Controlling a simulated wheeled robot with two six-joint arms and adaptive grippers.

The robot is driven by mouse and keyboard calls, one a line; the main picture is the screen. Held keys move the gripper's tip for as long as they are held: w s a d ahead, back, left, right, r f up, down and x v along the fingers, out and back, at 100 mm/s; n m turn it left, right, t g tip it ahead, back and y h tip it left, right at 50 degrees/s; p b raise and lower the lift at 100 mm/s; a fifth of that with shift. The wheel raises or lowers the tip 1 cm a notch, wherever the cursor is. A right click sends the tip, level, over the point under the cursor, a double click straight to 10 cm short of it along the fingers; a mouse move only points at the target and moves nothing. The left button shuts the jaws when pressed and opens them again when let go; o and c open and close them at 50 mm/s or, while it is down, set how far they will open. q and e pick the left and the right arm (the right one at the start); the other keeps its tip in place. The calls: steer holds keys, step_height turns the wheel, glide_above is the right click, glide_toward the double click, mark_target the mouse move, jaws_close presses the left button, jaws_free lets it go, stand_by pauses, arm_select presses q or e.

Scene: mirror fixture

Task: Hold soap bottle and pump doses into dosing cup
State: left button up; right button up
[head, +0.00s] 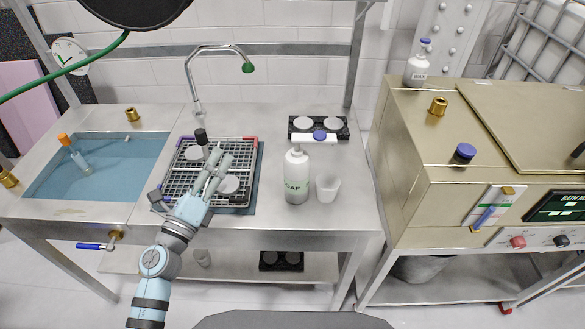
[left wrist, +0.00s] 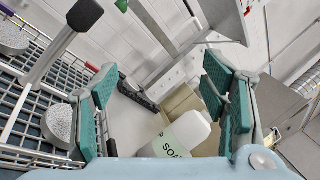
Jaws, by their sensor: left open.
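The white soap bottle (head: 297,177) with a green label and a pump top stands upright on the metal counter. The clear dosing cup (head: 327,187) stands just right of it. My left gripper (head: 218,165) is open and empty over the wire rack, left of the bottle and apart from it. In the left wrist view the soap bottle (left wrist: 183,137) shows between the open teal finger pads (left wrist: 165,112), beyond them and tilted in the picture. The dosing cup cannot be made out there. My right gripper is not in view.
The wire rack (head: 186,184) holds round grey pieces and a black-handled tool (head: 201,139). A black tray with grey discs (head: 319,126) is behind the bottle. A water-filled sink (head: 100,165) is at left, with a faucet (head: 197,85) behind. A brass-coloured bath unit (head: 430,150) stands right.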

arm_select(q)
steer(key=d+f+m+g+h, duration=0.2)
steer(key=d+m+g+h, duration=0.25)
steer(key=m, duration=0.35)
steer(key=m+g+h, duration=0.1)
steer(key=m+g, duration=0.6)
steer(key=m, duration=0.2)
glide_toward(286, 191)
steer(key=shift+r+x, duration=0.2)
steer(key=shift+x, duration=0.95)
steer(key=shift+d+f+m, duration=0.15)
steer(key=shift+f+m, duration=0.15)
steer(key=shift+f, duration=0.05)
steer(key=b+x, duration=0.5)
steer(key=x, duration=0.3)
steer(key=shift+w+d+f, duration=0.15)
steer(key=shift+d, duration=0.1)
steer(key=shift+w+d, duration=0.3)
steer(key=shift+d, duration=0.05)
steer(key=shift+c, duration=0.6)
